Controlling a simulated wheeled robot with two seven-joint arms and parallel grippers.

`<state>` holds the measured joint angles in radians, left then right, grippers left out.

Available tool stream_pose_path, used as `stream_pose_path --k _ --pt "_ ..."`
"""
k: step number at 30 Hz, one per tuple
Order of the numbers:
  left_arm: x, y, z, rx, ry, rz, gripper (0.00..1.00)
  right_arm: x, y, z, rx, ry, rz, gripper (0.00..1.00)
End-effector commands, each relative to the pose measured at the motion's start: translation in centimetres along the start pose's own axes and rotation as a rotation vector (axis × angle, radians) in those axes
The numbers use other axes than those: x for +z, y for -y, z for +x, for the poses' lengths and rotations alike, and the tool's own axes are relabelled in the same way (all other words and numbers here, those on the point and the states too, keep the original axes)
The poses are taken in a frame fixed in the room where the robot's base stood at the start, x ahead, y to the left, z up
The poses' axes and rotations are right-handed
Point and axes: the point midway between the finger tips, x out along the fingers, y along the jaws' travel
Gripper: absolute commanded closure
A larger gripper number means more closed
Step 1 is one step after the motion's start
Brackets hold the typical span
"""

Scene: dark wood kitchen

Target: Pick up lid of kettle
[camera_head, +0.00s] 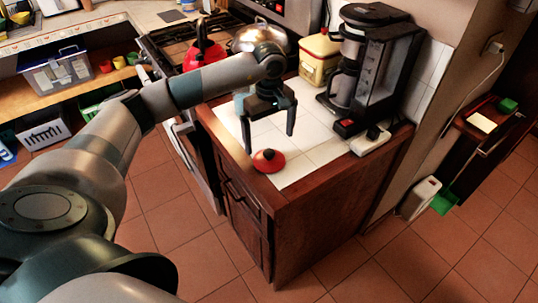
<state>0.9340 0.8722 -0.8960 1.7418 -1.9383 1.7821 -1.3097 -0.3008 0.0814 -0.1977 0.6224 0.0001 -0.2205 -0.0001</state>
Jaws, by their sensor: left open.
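A red lid (268,160) with a dark knob lies on the white tiled counter (312,150), close to its front left corner. A red kettle (203,52) stands on the stove at the back, partly hidden behind my left arm. My left gripper (268,142) points down just above the lid, its two fingers spread apart on either side of the space over it. It is empty, and I cannot tell whether a finger touches the lid. My right gripper is not in view.
A coffee machine (372,65), a yellow container (318,57) and a small white and black item (370,140) stand at the counter's back right. A metal pot (262,38) sits on the stove. The counter's front tiles right of the lid are clear.

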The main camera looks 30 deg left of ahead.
Motion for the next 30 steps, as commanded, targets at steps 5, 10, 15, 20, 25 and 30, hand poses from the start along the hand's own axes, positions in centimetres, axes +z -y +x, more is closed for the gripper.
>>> stream_pose_path --k 5,10,15,20,25,30 --pt "0.0 0.0 1.3 -0.001 0.001 0.001 0.00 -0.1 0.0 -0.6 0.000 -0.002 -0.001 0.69" --pt "0.0 0.0 1.5 0.000 -0.001 0.001 0.00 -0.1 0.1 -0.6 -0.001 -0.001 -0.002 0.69" --pt "0.0 0.0 1.5 0.000 -0.001 0.001 0.00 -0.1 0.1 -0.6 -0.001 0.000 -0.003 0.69" --pt "0.1 0.1 1.8 -0.001 0.000 0.000 0.00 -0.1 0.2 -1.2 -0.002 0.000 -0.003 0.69" --pt "0.3 0.4 3.2 -0.004 0.001 -0.001 0.00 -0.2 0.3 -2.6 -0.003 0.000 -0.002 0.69" --pt "0.5 0.4 5.2 -0.002 0.002 0.000 0.00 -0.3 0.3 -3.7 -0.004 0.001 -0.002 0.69"
